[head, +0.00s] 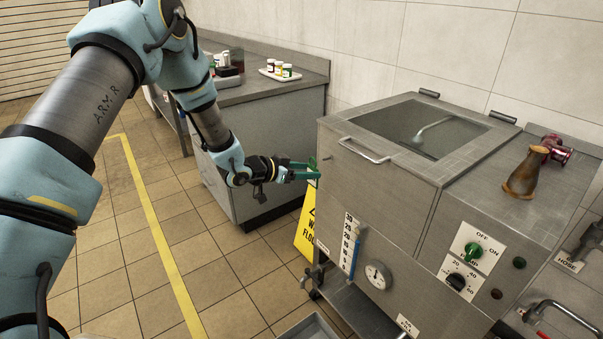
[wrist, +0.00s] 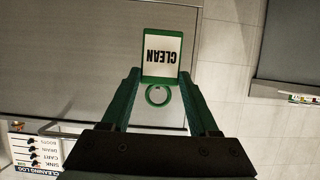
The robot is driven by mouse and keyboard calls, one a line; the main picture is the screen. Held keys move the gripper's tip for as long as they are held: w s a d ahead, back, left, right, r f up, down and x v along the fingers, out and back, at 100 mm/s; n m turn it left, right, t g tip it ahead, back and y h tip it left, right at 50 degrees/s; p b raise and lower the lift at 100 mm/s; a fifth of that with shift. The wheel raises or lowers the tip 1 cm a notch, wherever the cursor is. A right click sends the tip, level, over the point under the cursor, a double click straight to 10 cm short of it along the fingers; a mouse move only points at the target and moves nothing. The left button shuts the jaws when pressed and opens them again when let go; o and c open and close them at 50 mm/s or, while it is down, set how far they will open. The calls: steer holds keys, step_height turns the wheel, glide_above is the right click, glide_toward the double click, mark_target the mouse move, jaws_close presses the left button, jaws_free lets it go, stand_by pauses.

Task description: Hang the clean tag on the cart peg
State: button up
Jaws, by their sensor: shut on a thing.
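The clean tag (wrist: 161,45) is a white card with a green border and a green ring; it reads CLEAN upside down in the wrist view. My gripper (wrist: 160,78) has its green fingers on either side of the tag and is shut on it. In the head view my gripper (head: 306,171) is beside the upper left front edge of the steel mixer (head: 405,215), with the tag small and partly hidden at its tips. I cannot tell whether the tag touches the mixer.
A yellow wet-floor sign (head: 305,235) stands below my gripper. The tiled floor at left is clear.

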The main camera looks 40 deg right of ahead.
mark_target(331, 168)
steer(key=shift+s+d+f, duration=0.1)
steer(key=shift+d, duration=1)
steer(key=shift+s+d+f, duration=0.1)
steer(key=shift+d, duration=1)
steer(key=shift+d+f+b, duration=0.5)
steer(key=shift+d+b, duration=0.15)
steer(key=shift+b, duration=0.25)
steer(key=o, duration=1.4)
steer(key=b+v, duration=0.2)
steer(key=v, duration=0.8)
steer(key=shift+a+r, duration=0.25)
steer(key=shift+a, duration=0.1)
steer(key=shift+w, duration=0.1)
